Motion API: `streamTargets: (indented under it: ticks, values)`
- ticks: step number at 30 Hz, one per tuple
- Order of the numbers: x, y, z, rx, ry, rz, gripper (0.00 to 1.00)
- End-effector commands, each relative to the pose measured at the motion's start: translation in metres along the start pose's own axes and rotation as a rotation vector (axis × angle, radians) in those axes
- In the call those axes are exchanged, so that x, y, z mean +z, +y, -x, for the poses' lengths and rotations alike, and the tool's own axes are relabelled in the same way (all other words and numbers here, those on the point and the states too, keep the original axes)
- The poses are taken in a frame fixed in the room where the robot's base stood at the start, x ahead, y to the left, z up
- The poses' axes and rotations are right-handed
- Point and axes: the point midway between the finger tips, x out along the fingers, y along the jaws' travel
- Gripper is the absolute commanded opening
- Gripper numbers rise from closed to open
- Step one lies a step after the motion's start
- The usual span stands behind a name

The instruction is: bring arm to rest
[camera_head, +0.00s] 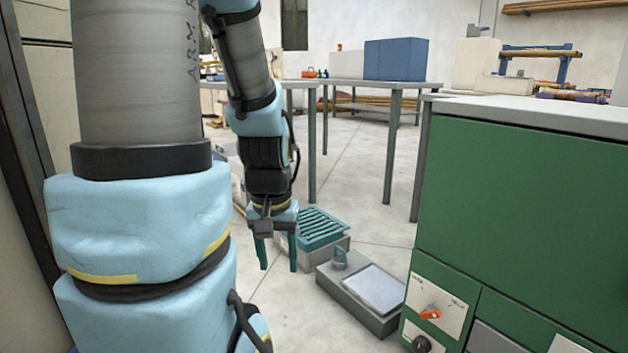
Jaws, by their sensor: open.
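My gripper (277,252) hangs at the end of my light-blue and grey arm, left of the picture's middle. Its two teal fingers point down and stand apart, with nothing between them. Behind and beneath the fingers the bare concrete floor shows. My arm's large near links fill the left side of the view and hide what lies behind them.
A green cabinet (530,200) with an orange knob (430,313) stands at the right. A grey box with a pale panel (374,290) and a teal slatted box (322,230) lie right of my gripper. Tables (395,85) stand behind; open floor (360,170) lies between.

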Motion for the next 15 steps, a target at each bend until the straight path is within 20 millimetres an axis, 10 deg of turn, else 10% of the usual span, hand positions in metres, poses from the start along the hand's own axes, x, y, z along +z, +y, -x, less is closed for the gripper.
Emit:
streamTargets:
  ticks: [15]
  values:
    - [-0.021,0.001,0.150,0.000,0.000,-0.002,0.57]
